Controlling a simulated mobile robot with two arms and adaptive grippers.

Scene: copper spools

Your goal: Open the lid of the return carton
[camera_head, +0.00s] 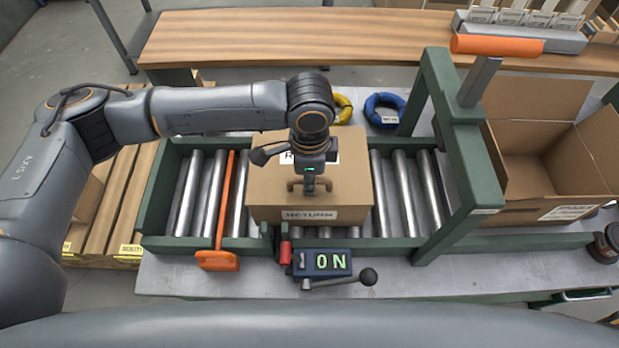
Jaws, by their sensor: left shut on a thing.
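The return carton (352,190) is a brown cardboard box with a "RETURN" label on its front. It sits on the roller conveyor in the middle of the head view, and its lid looks closed. A small brown handle (293,184) shows on the carton, partly hidden by my left gripper. My left gripper (309,190) points down over the carton and is shut on the handle. My wrist hides part of the lid and a white label there. My right gripper is not in view.
The green-framed conveyor (210,244) has bare rollers on both sides of the carton. An orange lever (219,260) stands at left, and an "ON" switch box (322,263) in front. A green gate post (465,150) and an open carton (553,212) are at right.

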